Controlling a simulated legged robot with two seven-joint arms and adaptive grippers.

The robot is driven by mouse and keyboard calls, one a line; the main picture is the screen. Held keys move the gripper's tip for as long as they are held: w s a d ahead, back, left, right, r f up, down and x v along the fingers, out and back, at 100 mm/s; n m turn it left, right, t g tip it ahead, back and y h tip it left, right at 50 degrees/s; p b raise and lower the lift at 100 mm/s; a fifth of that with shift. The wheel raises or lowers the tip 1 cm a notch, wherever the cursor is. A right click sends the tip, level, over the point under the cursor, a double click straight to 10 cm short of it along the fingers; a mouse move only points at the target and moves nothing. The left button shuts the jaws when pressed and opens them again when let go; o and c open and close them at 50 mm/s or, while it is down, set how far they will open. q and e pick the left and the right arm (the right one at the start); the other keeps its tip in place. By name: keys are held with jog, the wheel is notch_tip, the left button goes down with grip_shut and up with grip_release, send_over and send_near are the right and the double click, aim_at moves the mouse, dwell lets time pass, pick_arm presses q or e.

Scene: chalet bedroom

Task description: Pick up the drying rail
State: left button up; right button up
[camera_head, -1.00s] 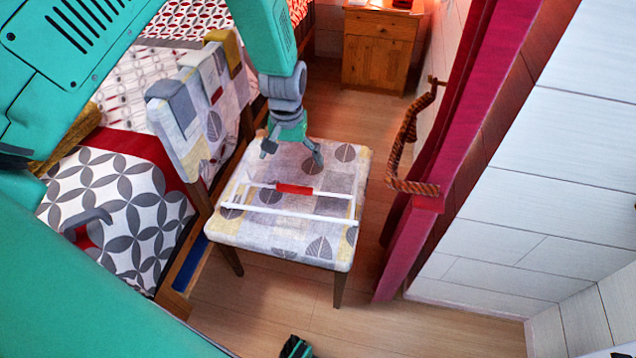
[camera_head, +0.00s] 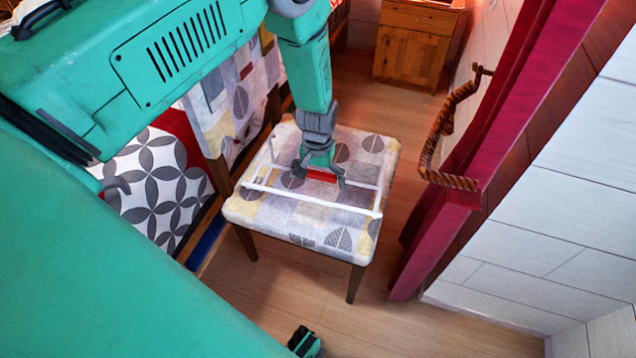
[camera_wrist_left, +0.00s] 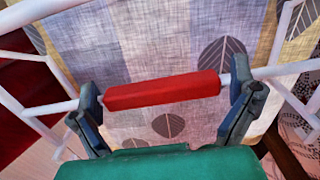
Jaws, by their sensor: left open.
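The drying rail (camera_head: 314,200) is a white wire frame with a red grip on one bar. It lies on the patterned seat of a chair (camera_head: 262,215). My left gripper (camera_head: 320,176) is over the red grip in the head view, its fingers spread at either end of it. In the left wrist view the red grip (camera_wrist_left: 163,92) lies across the gap between the two open fingers of my left gripper (camera_wrist_left: 166,112). Whether the fingers touch the bar is hard to tell.
A red curtain (camera_head: 470,190) and a rope tie-back (camera_head: 430,150) hang right of the chair. A wooden cabinet (camera_head: 412,48) stands at the back. A bed with a patterned cover (camera_head: 155,185) is on the left. Floor (camera_head: 290,300) in front of the chair is clear.

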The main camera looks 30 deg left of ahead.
pick_arm(q)
jog(key=shift+d, duration=0.1)
jog(key=c, duration=1.2)
